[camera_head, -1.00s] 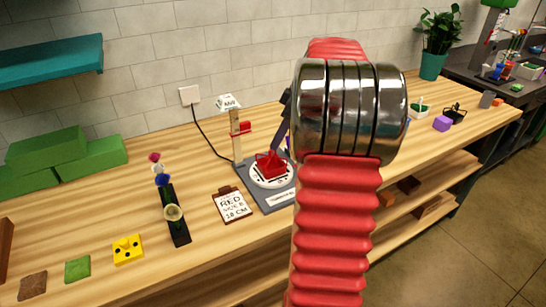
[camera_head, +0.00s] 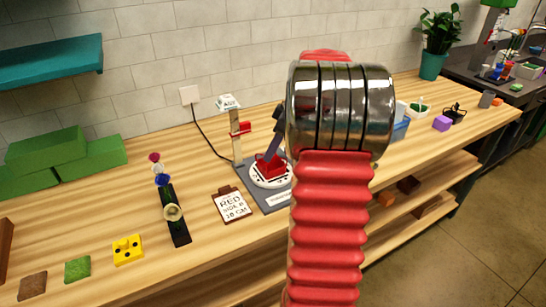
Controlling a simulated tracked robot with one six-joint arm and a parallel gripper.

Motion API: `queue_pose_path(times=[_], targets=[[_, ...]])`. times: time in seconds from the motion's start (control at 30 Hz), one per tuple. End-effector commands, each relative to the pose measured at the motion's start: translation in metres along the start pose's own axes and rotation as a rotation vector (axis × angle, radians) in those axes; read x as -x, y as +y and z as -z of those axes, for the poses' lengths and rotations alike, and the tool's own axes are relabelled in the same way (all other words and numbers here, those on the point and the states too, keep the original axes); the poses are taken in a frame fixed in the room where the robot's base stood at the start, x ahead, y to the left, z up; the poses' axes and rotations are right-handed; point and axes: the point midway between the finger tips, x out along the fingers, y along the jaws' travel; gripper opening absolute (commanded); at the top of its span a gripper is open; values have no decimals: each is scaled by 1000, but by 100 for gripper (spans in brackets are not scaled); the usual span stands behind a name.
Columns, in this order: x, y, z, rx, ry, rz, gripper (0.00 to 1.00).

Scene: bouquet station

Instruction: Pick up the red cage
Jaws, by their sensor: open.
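The red cage (camera_head: 270,167) is a small red frame on a round white dial, on a grey base plate on the wooden bench, left of my arm. My gripper (camera_head: 268,151) shows only as a dark grey piece slanting down from behind my arm, its tip at the top of the cage. It is open; whether it touches the cage cannot be told. My red and chrome arm hides the rest of the gripper and the right part of the base plate.
A clipboard (camera_head: 231,204) lies left of the base plate, with a post and small red flag (camera_head: 239,128) behind it. A black flower holder (camera_head: 176,221), yellow block (camera_head: 127,250) and green foam bricks (camera_head: 66,158) stand farther left.

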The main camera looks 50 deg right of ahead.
Motion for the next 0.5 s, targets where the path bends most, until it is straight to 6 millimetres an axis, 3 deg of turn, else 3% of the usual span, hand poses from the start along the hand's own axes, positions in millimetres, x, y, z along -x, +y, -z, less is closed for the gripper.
queue_pose_path(times=[0.4, 0.5], targets=[[0, 0, 0, 0, 0, 0, 47], [0, 0, 0, 0, 0, 0, 40]])
